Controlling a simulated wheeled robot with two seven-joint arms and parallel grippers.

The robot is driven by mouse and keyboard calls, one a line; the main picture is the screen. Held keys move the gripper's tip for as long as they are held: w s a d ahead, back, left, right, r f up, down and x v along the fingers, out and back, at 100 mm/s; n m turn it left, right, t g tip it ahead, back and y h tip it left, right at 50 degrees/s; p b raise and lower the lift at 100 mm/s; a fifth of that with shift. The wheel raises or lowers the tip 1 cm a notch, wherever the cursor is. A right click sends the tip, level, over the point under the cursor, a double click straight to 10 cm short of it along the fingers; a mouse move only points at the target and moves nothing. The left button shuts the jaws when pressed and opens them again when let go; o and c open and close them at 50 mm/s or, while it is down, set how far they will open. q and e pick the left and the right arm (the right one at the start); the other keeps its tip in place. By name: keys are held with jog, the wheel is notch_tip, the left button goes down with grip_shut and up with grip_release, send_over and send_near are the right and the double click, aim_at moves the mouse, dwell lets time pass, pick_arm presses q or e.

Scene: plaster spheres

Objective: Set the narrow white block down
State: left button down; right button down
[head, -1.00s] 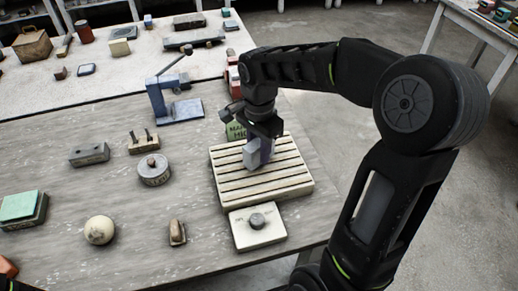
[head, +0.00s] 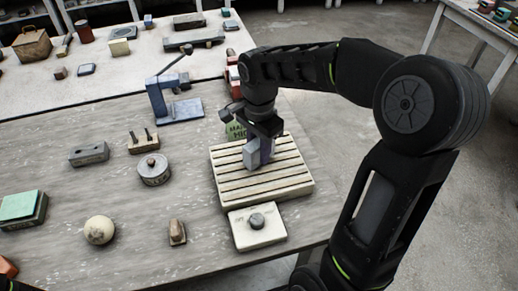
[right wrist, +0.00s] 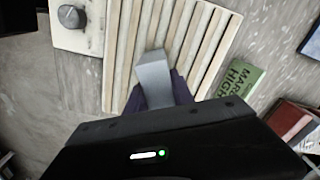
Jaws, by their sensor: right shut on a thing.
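The narrow white block (head: 251,155) looks pale grey and stands upright in my right gripper (head: 262,152). The gripper is shut on it from above. My left gripper does not show clearly in any view.
A cream box with a grey knob (head: 256,232) stands at the rack's near side. A green block with lettering (head: 235,131) is behind the rack, and it shows in the right wrist view (right wrist: 240,77). A blue press (head: 178,105), a round tin (head: 154,170) and a pale sphere (head: 99,230) stand leftward.

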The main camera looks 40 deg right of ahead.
jog(key=shift+f+b, duration=0.6)
jog(key=shift+f, duration=0.1)
jog(key=c, duration=1)
grip_release()
jog(key=shift+r, duration=0.15)
jog(key=shift+r+p, duration=1.55)
jog(key=shift+r, duration=0.35)
